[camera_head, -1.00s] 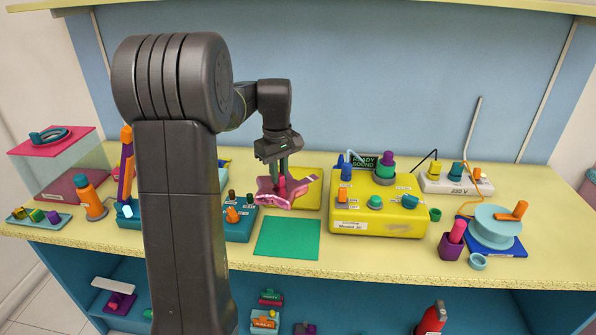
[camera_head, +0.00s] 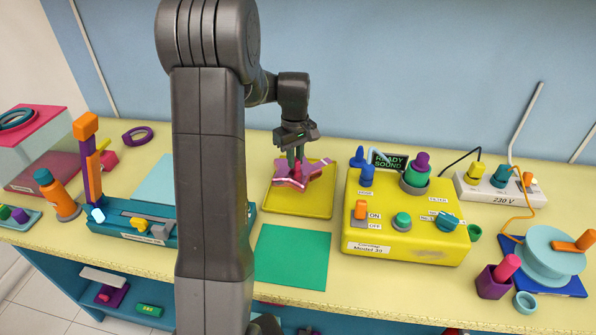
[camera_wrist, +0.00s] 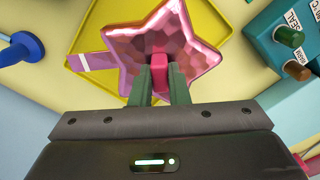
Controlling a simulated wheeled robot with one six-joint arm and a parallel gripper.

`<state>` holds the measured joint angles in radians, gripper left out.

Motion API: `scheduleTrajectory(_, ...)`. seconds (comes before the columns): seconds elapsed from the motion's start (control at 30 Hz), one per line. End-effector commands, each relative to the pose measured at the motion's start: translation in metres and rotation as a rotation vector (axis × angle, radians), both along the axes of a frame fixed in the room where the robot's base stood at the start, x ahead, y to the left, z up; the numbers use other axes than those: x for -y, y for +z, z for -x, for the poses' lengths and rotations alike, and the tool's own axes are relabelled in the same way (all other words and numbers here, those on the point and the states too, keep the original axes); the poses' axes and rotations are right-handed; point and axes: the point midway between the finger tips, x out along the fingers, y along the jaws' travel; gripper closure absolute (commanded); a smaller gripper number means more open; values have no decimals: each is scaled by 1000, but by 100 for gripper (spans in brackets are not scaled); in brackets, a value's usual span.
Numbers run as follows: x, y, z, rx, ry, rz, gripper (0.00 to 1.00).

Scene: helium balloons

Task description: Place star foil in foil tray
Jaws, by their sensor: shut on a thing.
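The star foil (camera_head: 318,172) is a shiny pink star with a red-pink grip block at its centre. It also shows in the wrist view (camera_wrist: 188,58). My gripper (camera_head: 298,160) points down and is shut on that block, with its green fingers on either side in the wrist view (camera_wrist: 160,82). The foil tray (camera_head: 298,208) is a flat yellow square tray with a low rim. The star is over the tray's back half; the tray's front part is bare. I cannot tell whether the star touches the tray. The tray also shows in the wrist view (camera_wrist: 108,14).
A yellow machine (camera_head: 400,230) with knobs stands right of the tray. A green mat (camera_head: 292,257) lies in front of it. A teal sealer (camera_head: 150,225) stands to the left, partly behind my arm. A power strip (camera_head: 500,190) is at the right.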

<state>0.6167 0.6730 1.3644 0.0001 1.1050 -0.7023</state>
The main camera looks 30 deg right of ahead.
Motion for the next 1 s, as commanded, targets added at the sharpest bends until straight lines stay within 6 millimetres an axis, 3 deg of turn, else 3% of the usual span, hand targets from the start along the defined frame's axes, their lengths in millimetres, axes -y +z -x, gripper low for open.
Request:
scheduleTrajectory(0.4, 0, -50, 0, -2, 0, -1, 100)
scheduleTrajectory(0.8, 0, -58, 0, 1, 0, 1, 100)
scheduleTrajectory(0.83, 0, -58, 0, 1, 0, 1, 83)
scheduleTrajectory(0.9, 0, -57, 0, 1, 0, 1, 69)
scheduleTrajectory(0.93, 0, -57, 0, 1, 0, 1, 63)
scheduleTrajectory(1.0, 0, -57, 0, 1, 0, 1, 63)
